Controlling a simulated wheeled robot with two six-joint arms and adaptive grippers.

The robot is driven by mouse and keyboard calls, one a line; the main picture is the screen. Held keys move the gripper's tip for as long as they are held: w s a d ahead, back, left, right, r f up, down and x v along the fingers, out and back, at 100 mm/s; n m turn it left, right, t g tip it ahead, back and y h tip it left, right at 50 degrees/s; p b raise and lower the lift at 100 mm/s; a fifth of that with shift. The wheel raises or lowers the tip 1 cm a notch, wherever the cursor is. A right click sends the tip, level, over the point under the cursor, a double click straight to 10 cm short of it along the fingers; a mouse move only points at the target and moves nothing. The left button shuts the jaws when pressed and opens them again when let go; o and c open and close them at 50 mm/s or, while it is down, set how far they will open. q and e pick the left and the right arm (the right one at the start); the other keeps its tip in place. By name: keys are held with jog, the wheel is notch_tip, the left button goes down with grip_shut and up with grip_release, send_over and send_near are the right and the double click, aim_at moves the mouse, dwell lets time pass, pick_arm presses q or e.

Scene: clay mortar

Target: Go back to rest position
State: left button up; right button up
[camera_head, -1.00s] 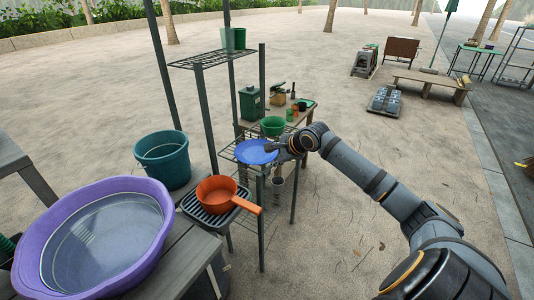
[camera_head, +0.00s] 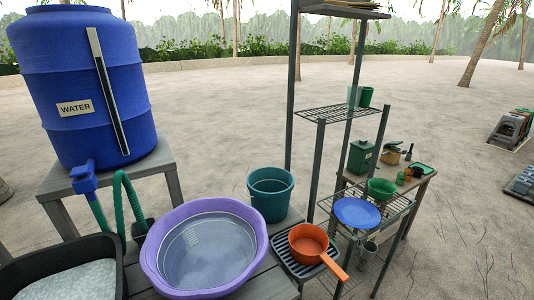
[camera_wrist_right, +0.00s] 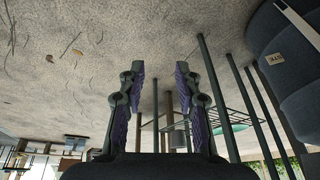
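My right gripper (camera_wrist_right: 158,74) shows only in the right wrist view. Its two purple-padded fingers are apart with nothing between them, so it is open and empty. Sand and rack posts lie beyond the fingers. Neither arm shows in the head view, and my left gripper is in no frame. The blue plate (camera_head: 357,212) lies on the metal wire rack (camera_head: 341,112) at the right.
A purple basin (camera_head: 152,252) and teal bucket (camera_head: 270,190) stand left of the rack. An orange pan (camera_head: 308,244) sits on a dark drainer. A blue water tank (camera_head: 80,90) stands far left.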

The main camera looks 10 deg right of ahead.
jog(key=s+a+f+n+g, duration=0.1)
jog(key=s+a+f+n, duration=0.2)
jog(key=s+a, duration=0.3)
jog(key=s+a+f+n+g+y+p, duration=0.1)
jog(key=s+a+f+n, duration=0.2)
jog(key=s+a, duration=0.4)
jog(key=s+n, duration=0.1)
jog(key=s, duration=0.6)
jog(key=shift+a+f+n, duration=0.3)
